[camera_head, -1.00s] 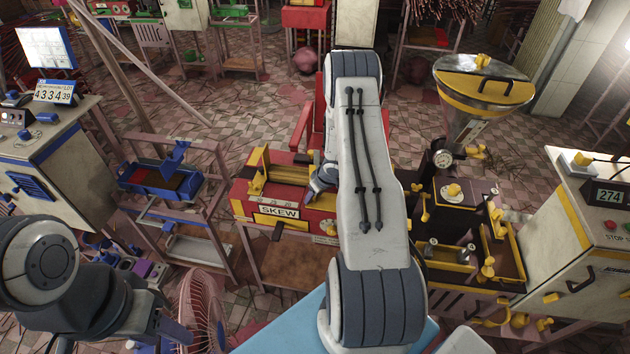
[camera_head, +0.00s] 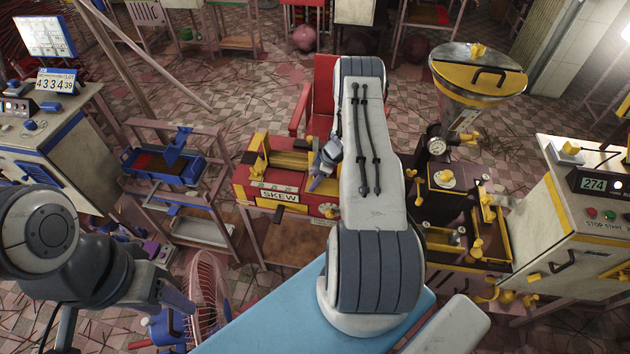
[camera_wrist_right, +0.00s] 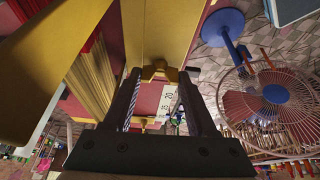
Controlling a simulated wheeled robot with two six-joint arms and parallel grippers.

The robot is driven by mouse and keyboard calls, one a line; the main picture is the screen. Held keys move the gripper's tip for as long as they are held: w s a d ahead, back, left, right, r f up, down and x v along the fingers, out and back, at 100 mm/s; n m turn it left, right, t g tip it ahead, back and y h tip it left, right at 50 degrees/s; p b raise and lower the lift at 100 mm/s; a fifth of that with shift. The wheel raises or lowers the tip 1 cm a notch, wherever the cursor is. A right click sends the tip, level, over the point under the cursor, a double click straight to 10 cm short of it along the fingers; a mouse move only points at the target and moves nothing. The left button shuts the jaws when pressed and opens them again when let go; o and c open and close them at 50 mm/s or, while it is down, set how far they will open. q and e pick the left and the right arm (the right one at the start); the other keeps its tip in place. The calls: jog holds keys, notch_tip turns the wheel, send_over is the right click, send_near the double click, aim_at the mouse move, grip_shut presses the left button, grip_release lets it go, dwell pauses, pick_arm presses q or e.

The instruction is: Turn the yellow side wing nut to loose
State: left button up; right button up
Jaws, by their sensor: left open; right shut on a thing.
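The red and yellow extruder marked SKEW (camera_head: 285,188) stands in the middle of the head view. My right gripper (camera_head: 317,183) reaches down at its right end, beside the white arm. In the right wrist view, my right gripper (camera_wrist_right: 160,78) has its two fingers on either side of the yellow side wing nut (camera_wrist_right: 158,71), shut on it at the tips. The wing nut sits against a yellow panel; its exact turn angle is hard to tell. My arm hides part of the extruder. My left gripper (camera_head: 180,298) is open and empty at the lower left, away from the extruder.
A rack with a blue tray (camera_head: 165,165) is left of the extruder. A black and yellow machine with a hopper (camera_head: 478,72) stands right. A red chair (camera_head: 325,92) is behind.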

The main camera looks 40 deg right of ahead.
dwell(0.3)
jog(key=o, duration=1.4)
jog(key=shift+c, duration=0.2)
jog(key=shift+d+r+b, duration=0.25)
jog(key=shift+r+b, duration=0.05)
jog(key=shift+r, duration=0.15)
jog(key=b+v, duration=0.2)
jog(key=v, duration=0.7)
jog(key=shift+r+b, duration=0.25)
jog(key=shift+b, duration=0.05)
jog(key=shift+s, duration=0.1)
